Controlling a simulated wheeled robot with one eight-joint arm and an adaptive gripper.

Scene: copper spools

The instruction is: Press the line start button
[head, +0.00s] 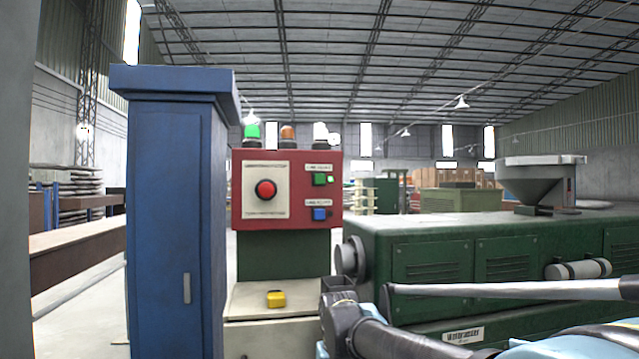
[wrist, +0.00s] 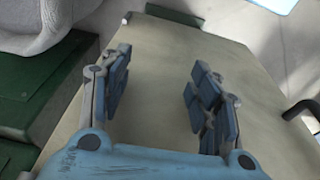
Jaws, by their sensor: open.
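A red control panel (head: 328,199) stands in the middle of the head view. A large round red button (head: 265,189) sits on a pale plate at the left. My gripper (wrist: 160,68) is open and empty in the wrist view, above a beige flat surface (wrist: 165,40). The panel's buttons do not show in the wrist view, and nothing touches them in the head view.
A blue cabinet (head: 165,210) stands left of the panel, close in front. A green machine (head: 480,240) with a hopper (head: 540,180) is at the right. My arm crosses the lower right.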

